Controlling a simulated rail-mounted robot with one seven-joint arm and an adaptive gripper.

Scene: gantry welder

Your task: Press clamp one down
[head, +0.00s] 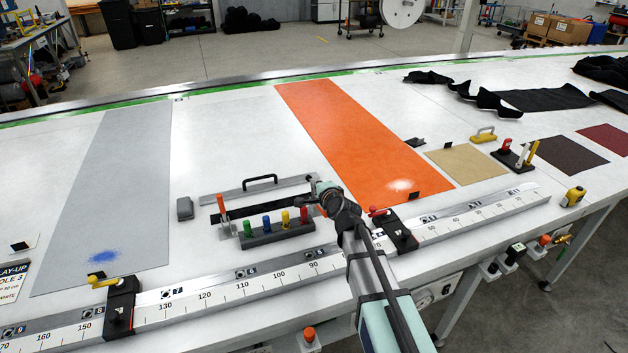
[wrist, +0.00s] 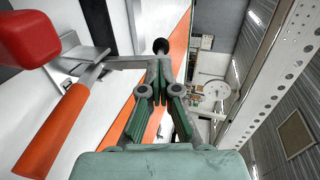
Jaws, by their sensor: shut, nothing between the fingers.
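My gripper (head: 318,184) is at the right end of the metal clamp bar in the head view. Its fingers (wrist: 160,70) are shut and empty in the wrist view. An orange clamp handle (wrist: 55,130) and a red block-like end (wrist: 28,35) are close on the left there. A metal arm runs behind the fingertips to a black round tip (wrist: 160,46); contact with the fingers cannot be told. In the head view an orange upright handle (head: 221,204) stands at the bar's left end and a red one (head: 304,214) near my gripper. I cannot read which clamp is number one.
A dark block with green, blue and yellow pegs (head: 268,234) stands in front of the bar. A ruler rail (head: 210,294) crosses the table front, with a yellow-handled stop (head: 121,300) and a red-handled stop (head: 397,232). An orange sheet (head: 345,135) lies behind my gripper.

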